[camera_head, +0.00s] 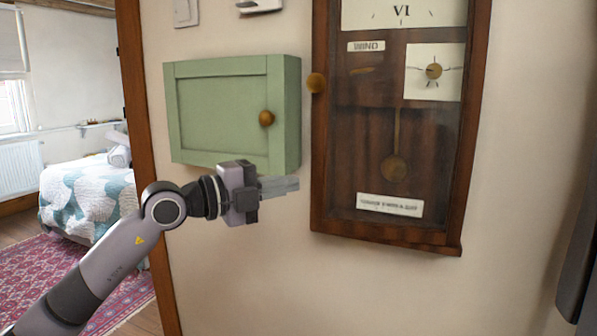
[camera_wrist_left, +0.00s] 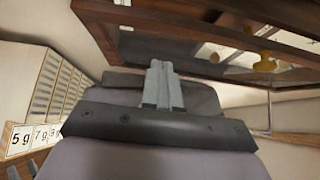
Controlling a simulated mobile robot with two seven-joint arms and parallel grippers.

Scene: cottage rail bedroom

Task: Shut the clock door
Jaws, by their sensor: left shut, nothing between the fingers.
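Behind the glass are a pendulum, a small dial and labels. I cannot tell whether the door is fully flush with the case. My left gripper (camera_head: 292,184) is shut and empty, pointing right, just left of the clock's lower left side in the picture. In the left wrist view the shut fingers (camera_wrist_left: 161,68) show below the clock's wooden frame (camera_wrist_left: 210,28); I see no clear contact. My right gripper is not in view.
A green wall cabinet (camera_head: 217,113) with a round knob hangs left of the clock, above my left gripper. A wooden post (camera_head: 140,150) stands farther left, with a bed (camera_head: 85,195) beyond it. The wall below the clock is clear.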

